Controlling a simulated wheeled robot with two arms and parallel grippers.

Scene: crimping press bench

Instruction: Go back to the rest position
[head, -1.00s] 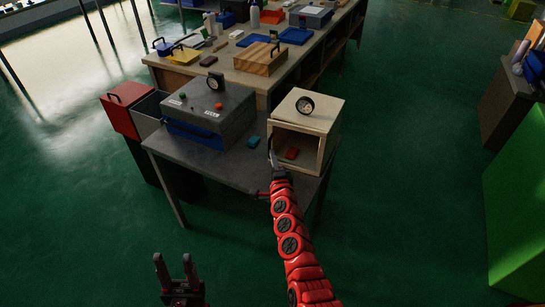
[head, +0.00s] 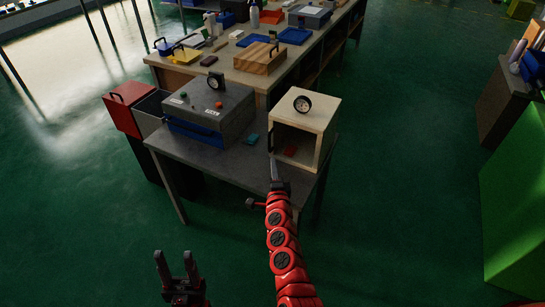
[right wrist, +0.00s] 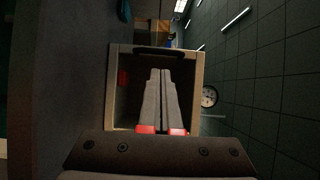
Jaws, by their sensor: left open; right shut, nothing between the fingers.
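My right arm reaches up from the bottom in the head view, and its gripper (head: 274,172) is just in front of the open box, shut and empty. In the right wrist view the gripper's fingers (right wrist: 161,90) lie together and point at the box opening. My left gripper (head: 176,269) is at the bottom of the head view, open and empty, over the floor and away from the bench.
A cream open-fronted box (head: 325,125) with a dial stands on the grey bench (head: 222,164), a red block (head: 290,150) inside. A grey press (head: 214,106) and a teal block (head: 252,139) are beside it. A red bin (head: 123,112) stands left. The front floor is clear.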

